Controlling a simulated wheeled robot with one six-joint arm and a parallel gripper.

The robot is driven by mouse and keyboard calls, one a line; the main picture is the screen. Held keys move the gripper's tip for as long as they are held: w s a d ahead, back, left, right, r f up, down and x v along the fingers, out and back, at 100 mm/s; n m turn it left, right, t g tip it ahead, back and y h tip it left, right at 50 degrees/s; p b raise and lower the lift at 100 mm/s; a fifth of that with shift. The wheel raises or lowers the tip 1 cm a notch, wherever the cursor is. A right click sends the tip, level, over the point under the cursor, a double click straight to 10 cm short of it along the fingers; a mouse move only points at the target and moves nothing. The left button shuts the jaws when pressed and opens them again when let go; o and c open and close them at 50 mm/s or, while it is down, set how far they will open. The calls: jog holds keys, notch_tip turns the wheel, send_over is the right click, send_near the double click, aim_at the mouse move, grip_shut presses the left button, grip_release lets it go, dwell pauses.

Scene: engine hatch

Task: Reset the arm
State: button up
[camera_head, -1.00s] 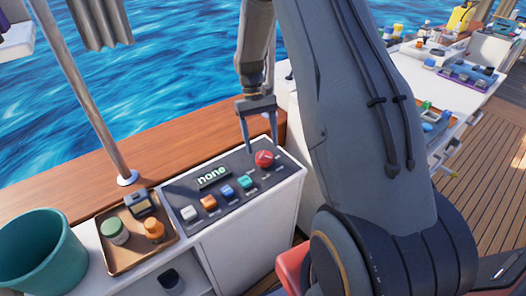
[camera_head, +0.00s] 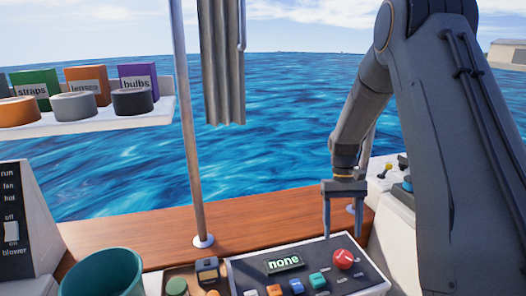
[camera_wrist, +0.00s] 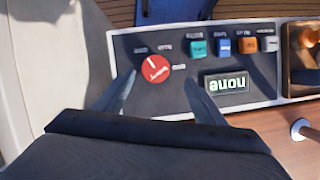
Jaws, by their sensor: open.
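My gripper (camera_head: 343,210) hangs from my bent arm, fingers pointing down, above the back of a dark control panel (camera_head: 339,277). The fingers are apart with nothing between them. In the wrist view my gripper (camera_wrist: 160,95) reaches over the panel's edge beside a red knob (camera_wrist: 155,69). The red knob (camera_head: 344,259) stands at the panel's right end. I cannot tell whether a finger touches the panel. A small display reading "none" (camera_head: 284,263) is lit. Teal, blue, orange and white buttons sit in a row on the panel.
A teal bucket (camera_head: 103,276) and a brown tray with small items (camera_head: 180,268) stand left of the panel. A metal pole (camera_head: 190,130) rises from the wooden ledge (camera_head: 260,215). A shelf (camera_head: 90,120) with boxes and tape rolls is at upper left. A blower switch panel (camera_head: 14,215) stands at far left.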

jog(key=s+a+r+t, duration=0.2)
jog(key=s+a, duration=0.3)
jog(key=s, duration=0.4)
jog(key=s+a+r+t, duration=0.2)
jog(key=s+a+r, duration=0.2)
jog(key=s, duration=0.5)
jog(key=shift+s+a+n+t, duration=0.4)
jog(key=shift+a, duration=0.05)
